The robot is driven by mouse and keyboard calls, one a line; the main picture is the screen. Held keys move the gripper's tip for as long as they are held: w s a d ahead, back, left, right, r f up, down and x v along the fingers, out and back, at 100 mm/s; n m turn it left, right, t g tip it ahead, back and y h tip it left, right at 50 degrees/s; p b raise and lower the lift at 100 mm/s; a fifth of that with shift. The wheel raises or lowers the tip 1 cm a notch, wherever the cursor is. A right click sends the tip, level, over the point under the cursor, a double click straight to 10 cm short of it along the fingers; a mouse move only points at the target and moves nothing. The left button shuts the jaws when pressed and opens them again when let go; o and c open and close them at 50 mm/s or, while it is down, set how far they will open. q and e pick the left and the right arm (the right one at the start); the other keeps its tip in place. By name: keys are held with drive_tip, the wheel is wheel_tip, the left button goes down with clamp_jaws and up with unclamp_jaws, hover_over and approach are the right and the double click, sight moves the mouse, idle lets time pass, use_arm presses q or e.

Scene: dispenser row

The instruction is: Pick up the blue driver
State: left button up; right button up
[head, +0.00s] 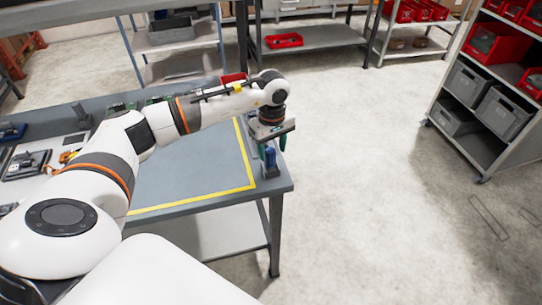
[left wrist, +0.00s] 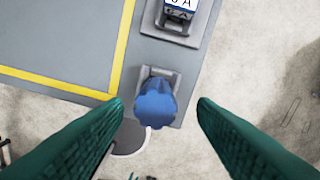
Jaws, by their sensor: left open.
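The blue driver (head: 270,158) stands upright in a small grey holder (head: 270,172) at the right edge of the table. In the left wrist view I look down on the driver's blue handle (left wrist: 156,103) and its grey holder (left wrist: 163,76). My left gripper (head: 272,146) is open above the driver, its fingers pointing down. In the left wrist view, the handle shows between the two teal fingers (left wrist: 160,106), nearer the left fingertip. The driver's lower part is hidden by its handle and holder. My right gripper is not in view.
Another dispenser with a lettered label (left wrist: 180,8) stands next to the driver's holder. Yellow tape (head: 195,200) marks a clear area on the grey table (head: 190,178). A cart with red and grey bins (head: 503,114) stands right, across open floor.

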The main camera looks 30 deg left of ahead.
sight(270, 162)
use_arm(q)
drive_tip(key=f+p, duration=0.1)
drive_tip(key=f, duration=0.2)
drive_tip(key=shift+s+a+f+p, duration=0.1)
drive_tip(key=shift+a+f+p, duration=0.1)
drive_tip(key=shift+f+p, duration=0.2)
drive_tip(key=shift+f, duration=0.3)
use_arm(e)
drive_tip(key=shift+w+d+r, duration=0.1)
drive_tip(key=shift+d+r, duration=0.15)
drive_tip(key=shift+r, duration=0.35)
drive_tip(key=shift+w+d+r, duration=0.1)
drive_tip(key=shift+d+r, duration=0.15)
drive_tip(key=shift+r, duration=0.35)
use_arm(q)
drive_tip(key=shift+c, duration=0.5)
